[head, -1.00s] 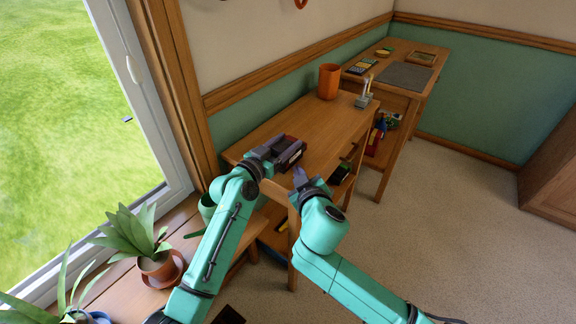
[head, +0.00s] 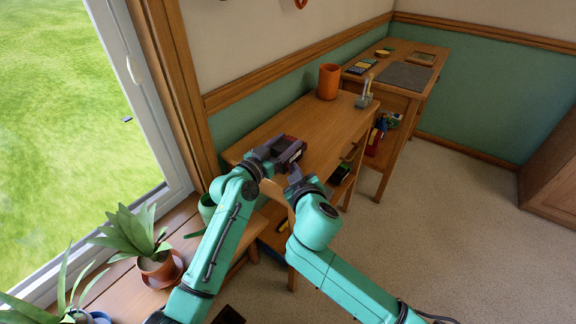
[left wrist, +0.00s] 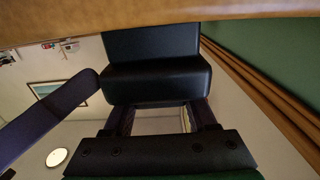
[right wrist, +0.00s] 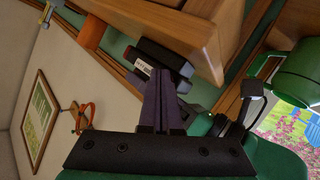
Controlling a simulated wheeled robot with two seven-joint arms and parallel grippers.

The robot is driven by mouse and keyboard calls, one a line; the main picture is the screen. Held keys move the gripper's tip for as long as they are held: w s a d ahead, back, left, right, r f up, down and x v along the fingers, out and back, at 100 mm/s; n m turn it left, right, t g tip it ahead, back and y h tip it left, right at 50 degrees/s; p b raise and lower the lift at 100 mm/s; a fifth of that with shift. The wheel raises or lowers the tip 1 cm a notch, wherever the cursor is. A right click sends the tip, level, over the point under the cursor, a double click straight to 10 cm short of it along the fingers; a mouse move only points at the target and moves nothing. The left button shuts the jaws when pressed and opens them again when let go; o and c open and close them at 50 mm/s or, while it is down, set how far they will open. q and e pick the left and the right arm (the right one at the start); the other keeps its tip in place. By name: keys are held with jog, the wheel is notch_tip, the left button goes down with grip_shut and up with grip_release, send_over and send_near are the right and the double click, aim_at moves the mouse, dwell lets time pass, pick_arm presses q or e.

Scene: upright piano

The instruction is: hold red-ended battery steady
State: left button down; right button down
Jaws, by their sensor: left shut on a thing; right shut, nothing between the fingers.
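The red-ended battery (head: 291,148) looks like a dark block with a red patch, at the near left end of the wooden desk. In the right wrist view the battery (right wrist: 143,63) shows a red end and a small white label. My left gripper (head: 274,151) is shut on this dark block. In the left wrist view the held thing (left wrist: 155,80) is plain black and its red end is hidden. My right gripper (head: 293,172) is shut and empty, close in front of the block. In the right wrist view its fingertips (right wrist: 160,78) overlap the block; I cannot tell whether they touch.
An orange cup (head: 329,82) and a small grey holder (head: 366,95) stand at the desk's (head: 330,122) far end. The middle of the desktop is clear. A second table (head: 408,50) stands behind.

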dwell(0.5)
jog(key=shift+s+d, duration=0.45)
jog(key=shift+d, duration=0.1)
jog(key=s+d, duration=0.1)
jog(key=d, duration=0.1)
jog(key=s+d, duration=0.2)
dwell(0.7)
pick_arm(q)
jog(key=shift+c, duration=0.6)
grip_release()
